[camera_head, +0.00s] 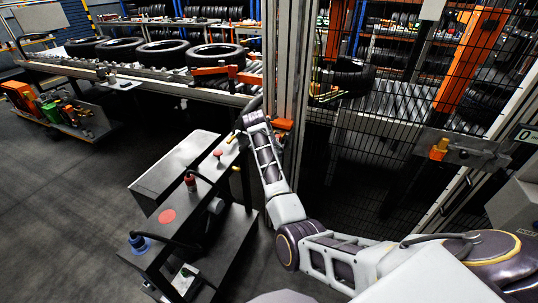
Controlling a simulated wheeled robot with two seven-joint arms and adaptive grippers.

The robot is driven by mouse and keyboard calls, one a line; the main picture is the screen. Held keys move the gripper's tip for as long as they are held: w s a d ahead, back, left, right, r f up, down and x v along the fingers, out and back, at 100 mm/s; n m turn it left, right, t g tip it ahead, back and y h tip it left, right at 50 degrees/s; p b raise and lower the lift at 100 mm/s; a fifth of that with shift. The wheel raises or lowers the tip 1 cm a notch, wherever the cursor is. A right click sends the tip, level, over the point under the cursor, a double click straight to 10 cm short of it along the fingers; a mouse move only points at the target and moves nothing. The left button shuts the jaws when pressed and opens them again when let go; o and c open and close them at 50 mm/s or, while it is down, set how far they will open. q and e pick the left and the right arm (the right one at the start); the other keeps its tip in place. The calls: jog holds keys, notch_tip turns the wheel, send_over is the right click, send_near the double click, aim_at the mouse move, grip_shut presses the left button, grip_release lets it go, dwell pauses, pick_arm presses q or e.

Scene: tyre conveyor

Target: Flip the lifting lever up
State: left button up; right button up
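My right arm comes in from the right and reaches up and left. Its gripper (244,126) is small and dark, at the far end of the black control console (176,168), beside the conveyor frame post. I cannot tell whether its fingers are open or shut, or whether they touch anything. A small yellow piece (232,138) shows just left of the gripper; I cannot tell if it is the lifting lever. An orange part (283,124) sits on the post just right of the gripper. No lever is clearly made out. My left gripper is not in view.
Several tyres (163,53) lie on the conveyor behind. A mesh fence (382,112) stands at right.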

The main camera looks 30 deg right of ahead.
jog(key=shift+v, duration=2.1)
